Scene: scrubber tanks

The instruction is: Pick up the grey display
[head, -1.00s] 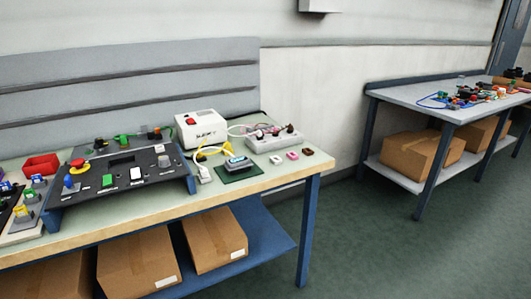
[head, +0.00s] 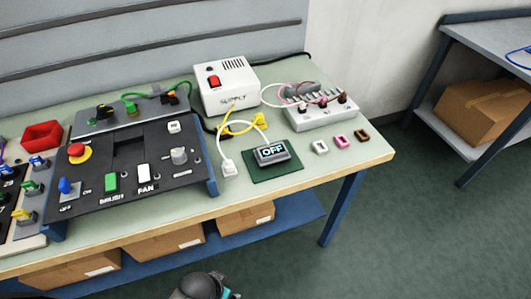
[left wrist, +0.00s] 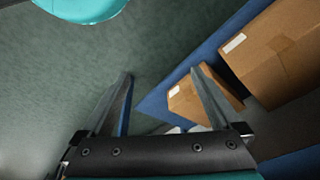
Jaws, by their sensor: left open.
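The grey display (head: 272,153) reads "OFF" and lies on a dark green mat (head: 290,172) near the right front of the table. A white cable with a plug runs close beside it. My left gripper (left wrist: 160,85) shows in the left wrist view with its two fingers apart and nothing between them. It points at the floor and the boxes on the lower shelf. In the head view only a part of my arm shows at the bottom edge, below the table front. My right gripper is in neither view.
A black control panel (head: 135,165) with buttons stands left of the display. A white supply box (head: 226,88) and a terminal block (head: 318,112) stand behind it. Small white, pink and brown pieces lie to its right. Cardboard boxes (head: 165,244) sit on the blue lower shelf.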

